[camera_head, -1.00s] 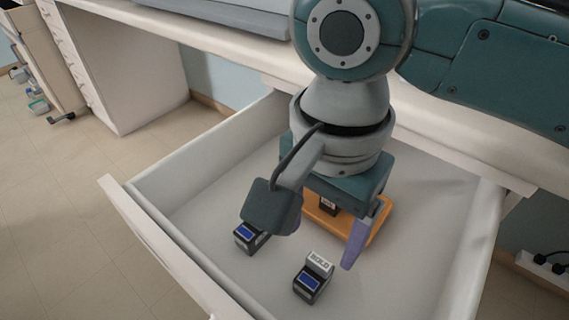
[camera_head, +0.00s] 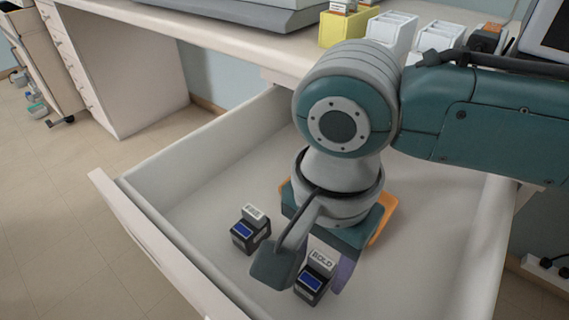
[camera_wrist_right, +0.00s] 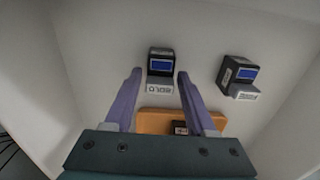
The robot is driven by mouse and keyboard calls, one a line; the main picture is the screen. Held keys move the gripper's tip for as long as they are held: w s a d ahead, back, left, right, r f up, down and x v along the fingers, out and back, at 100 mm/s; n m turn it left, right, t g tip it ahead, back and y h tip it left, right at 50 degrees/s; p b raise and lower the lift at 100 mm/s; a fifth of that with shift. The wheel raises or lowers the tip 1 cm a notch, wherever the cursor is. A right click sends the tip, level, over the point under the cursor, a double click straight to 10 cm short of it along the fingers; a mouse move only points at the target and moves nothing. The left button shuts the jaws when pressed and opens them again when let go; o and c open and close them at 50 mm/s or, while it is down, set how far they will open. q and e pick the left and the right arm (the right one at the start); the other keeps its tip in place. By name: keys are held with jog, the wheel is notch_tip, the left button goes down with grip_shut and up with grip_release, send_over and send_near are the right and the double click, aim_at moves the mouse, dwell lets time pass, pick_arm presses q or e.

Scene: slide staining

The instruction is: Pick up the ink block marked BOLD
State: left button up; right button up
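The ink block marked BOLD (camera_head: 311,285) is dark with a blue panel and a pale label block. It sits on the floor of the open drawer. My right gripper (camera_head: 322,276) is over it, pointing down, with one purple finger showing beside the block. In the right wrist view the BOLD block (camera_wrist_right: 161,62) lies just beyond and between the tips of my open gripper (camera_wrist_right: 160,75). Nothing is held, and I cannot tell whether the fingers touch the block. My left gripper is out of view.
A similar block (camera_head: 246,236) stands left of it; its label is hard to read. An orange tray (camera_head: 386,218), holding a dark item (camera_wrist_right: 180,128), lies behind my gripper. Drawer walls (camera_head: 225,130) surround them. A yellow box (camera_head: 343,29) and white racks (camera_head: 392,34) stand on the counter.

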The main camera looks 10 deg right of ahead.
grip_shut()
dwell(0.4)
